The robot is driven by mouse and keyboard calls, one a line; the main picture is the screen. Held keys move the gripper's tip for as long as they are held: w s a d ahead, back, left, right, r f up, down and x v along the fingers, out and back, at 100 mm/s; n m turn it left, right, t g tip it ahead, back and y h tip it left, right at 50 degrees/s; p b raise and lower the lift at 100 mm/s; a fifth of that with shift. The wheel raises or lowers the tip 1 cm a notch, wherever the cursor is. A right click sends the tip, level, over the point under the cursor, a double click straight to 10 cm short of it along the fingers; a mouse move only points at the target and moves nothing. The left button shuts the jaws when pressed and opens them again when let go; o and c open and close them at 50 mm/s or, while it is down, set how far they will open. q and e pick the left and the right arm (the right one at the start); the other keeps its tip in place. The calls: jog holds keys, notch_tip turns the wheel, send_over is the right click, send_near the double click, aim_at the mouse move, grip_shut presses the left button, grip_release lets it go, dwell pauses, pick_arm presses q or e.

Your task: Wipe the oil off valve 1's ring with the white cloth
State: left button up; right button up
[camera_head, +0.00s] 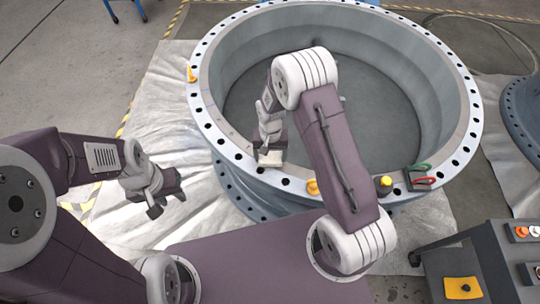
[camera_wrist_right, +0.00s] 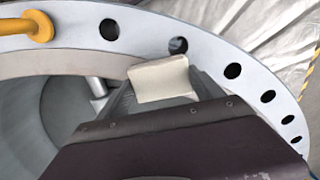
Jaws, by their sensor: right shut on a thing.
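Valve 1's ring (camera_head: 205,110) is a large grey steel ring with a pale flange full of bolt holes, lying on a sheet. My right gripper (camera_head: 270,148) is over the ring's near-left flange, shut on the white cloth (camera_head: 270,158). In the right wrist view the cloth (camera_wrist_right: 160,80) is a cream folded pad at the jaw tips, over the flange (camera_wrist_right: 140,35). It cannot be told whether it touches. A greyish smudge surrounds one bolt hole (camera_wrist_right: 178,45) just beyond the cloth. My left gripper (camera_head: 155,195) is outside the ring, over the sheet, apparently empty; its jaw gap is unclear.
Yellow eyebolts (camera_head: 191,73) stand on the flange; one (camera_wrist_right: 38,27) is left in the wrist view. A yellow-capped dark bottle (camera_head: 383,186) and a dark tray with red and green handles (camera_head: 420,177) sit on the near-right flange. A control cart (camera_head: 490,262) stands at lower right.

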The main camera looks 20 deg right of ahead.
notch_tip(320, 180, up, 5)
jog(key=p, duration=0.2)
jog(key=shift+s+d+f+p, duration=0.1)
jog(key=shift+s+d+p, duration=0.05)
jog(key=shift+p, duration=0.25)
notch_tip(320, 180, up, 2)
jog(key=shift+r+p, duration=0.1)
jog(key=shift+p, duration=0.9)
jog(key=shift+r+p, duration=0.55)
jog(key=shift+r, duration=0.1)
jog(key=shift+f, duration=0.1)
